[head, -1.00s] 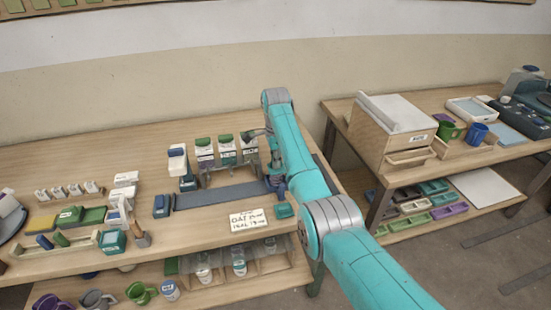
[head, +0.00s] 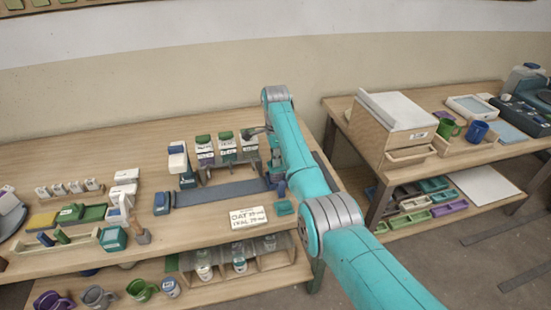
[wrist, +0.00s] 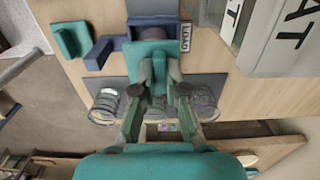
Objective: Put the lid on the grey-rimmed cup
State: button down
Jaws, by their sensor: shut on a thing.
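Just beyond the fingertips is a blue fixture (wrist: 103,52) with a dark round top and a LOAD label (wrist: 185,37). Clear cups show left (wrist: 105,106) and right (wrist: 203,103) of the fingers, lower down. I cannot tell which cup is grey-rimmed.
A long blue-grey strip (head: 222,192) lies on the bench before a rack of green-topped containers (head: 225,148). A written card (head: 249,217) and a teal block (head: 284,208) lie near the front edge. A lower shelf holds several cups and mugs. A second bench stands right, across a gap.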

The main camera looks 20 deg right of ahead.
jog(key=shift+f, duration=0.1)
jog(key=c, duration=1.1)
grip_release()
jog(key=shift+c, duration=0.2)
jog(key=shift+r, duration=3.45)
